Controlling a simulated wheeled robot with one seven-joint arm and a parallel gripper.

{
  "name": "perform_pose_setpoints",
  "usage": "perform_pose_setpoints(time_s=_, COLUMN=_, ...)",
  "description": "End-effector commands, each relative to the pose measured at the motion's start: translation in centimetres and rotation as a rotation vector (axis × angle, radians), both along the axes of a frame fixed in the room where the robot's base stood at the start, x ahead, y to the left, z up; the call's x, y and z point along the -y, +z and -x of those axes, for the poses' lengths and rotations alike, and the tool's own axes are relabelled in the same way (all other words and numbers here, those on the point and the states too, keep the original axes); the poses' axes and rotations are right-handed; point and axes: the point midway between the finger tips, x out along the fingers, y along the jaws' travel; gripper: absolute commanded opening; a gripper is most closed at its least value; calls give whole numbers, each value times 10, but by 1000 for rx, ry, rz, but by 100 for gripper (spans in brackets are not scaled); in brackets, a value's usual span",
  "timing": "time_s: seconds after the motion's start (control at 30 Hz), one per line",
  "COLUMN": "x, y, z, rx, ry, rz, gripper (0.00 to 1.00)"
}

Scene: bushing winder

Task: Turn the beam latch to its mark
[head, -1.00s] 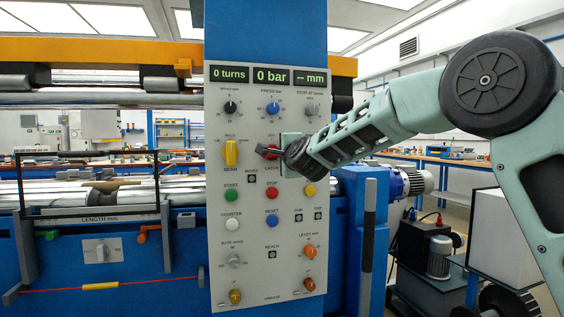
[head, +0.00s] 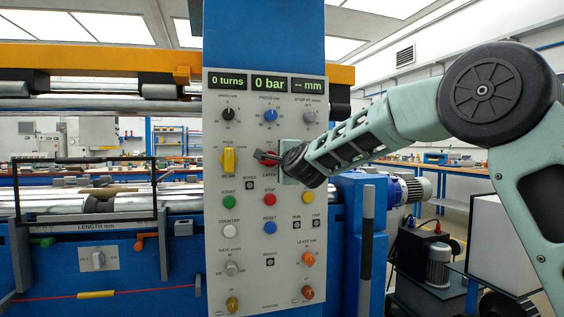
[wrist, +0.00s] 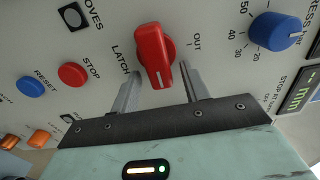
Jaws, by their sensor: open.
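The beam latch is a red knob with a long raised handle, seen in the wrist view (wrist: 154,52) on the grey panel (wrist: 100,45). "LATCH" is printed on its left there and "OUT" on its right. Its handle points down the wrist picture, with a pale line at that end, not at "OUT". My gripper (wrist: 161,72) is open, one finger on each side of the handle. I cannot tell whether either finger touches it. In the head view my gripper (head: 275,156) reaches the panel from the right and covers part of the latch (head: 262,153).
A yellow knob (head: 228,159) is left of the latch. The red stop button (head: 269,198) is below and the blue press knob (head: 270,115) above. The displays read 0 turns and 0 bar. A blue machine frame and motor (head: 417,188) stand right, below my arm.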

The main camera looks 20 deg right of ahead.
Motion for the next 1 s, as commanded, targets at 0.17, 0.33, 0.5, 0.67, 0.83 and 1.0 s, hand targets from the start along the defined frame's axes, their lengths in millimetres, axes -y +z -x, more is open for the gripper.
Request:
perform_pose_setpoints(time_s=0.17, x=0, y=0, z=14, rx=1, ry=1, rz=1, gripper=45)
perform_pose_setpoints(time_s=0.33, x=0, y=0, z=47, rx=2, ry=0, rz=2, gripper=45)
perform_pose_setpoints(time_s=0.5, x=0, y=0, z=88, rx=2, ry=0, rz=2, gripper=45)
perform_pose_setpoints(time_s=0.67, x=0, y=0, z=124, rx=3, ry=0, rz=2, gripper=45)
perform_pose_setpoints(time_s=0.83, x=0, y=0, z=154, rx=1, ry=0, rz=0, gripper=45)
perform_pose_setpoints(time_s=1.0, x=0, y=0, z=170, rx=0, ry=0, rz=-1, gripper=45)
